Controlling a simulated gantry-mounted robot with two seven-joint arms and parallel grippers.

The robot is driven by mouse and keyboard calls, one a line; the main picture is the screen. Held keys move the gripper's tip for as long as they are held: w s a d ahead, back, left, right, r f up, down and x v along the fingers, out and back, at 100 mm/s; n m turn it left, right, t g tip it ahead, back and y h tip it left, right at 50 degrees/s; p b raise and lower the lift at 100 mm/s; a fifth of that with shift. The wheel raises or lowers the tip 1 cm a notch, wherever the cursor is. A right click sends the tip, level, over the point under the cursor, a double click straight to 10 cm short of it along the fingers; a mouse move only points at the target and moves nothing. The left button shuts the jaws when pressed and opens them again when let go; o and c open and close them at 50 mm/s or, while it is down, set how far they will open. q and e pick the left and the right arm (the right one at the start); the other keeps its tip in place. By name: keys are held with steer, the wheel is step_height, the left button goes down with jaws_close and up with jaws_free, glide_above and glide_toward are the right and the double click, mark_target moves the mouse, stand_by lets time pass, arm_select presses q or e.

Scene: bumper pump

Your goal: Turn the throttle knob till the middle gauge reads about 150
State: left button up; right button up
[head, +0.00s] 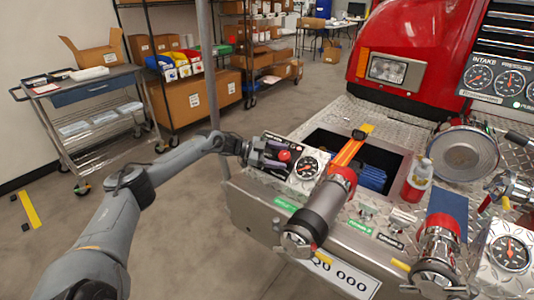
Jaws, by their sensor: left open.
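A red knob (285,155) sits on a small panel at the left end of the truck's bumper, beside a round gauge (308,167). It is the likely throttle knob; the panel's lettering is too small to read. My left gripper (272,155) is open at the panel, with its fingers just left of the knob. I cannot tell whether they touch it. The upright panel at the upper right has a row of gauges; the middle gauge (510,80) shows a needle, but its reading is too small to tell. My right gripper is not in view.
A large silver pipe with a red collar (325,205) lies across the bumper right of the small panel. Behind it is an open bin (340,146) with an orange strap and blue items. A bottle (419,180), a chrome cap and another gauge (510,252) stand farther right.

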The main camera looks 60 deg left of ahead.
arm_select(q)
steer(key=shift+p+v, duration=1.45)
steer(key=shift+v, duration=1.05)
steer(key=shift+p+v, duration=0.55)
steer(key=shift+v, duration=0.4)
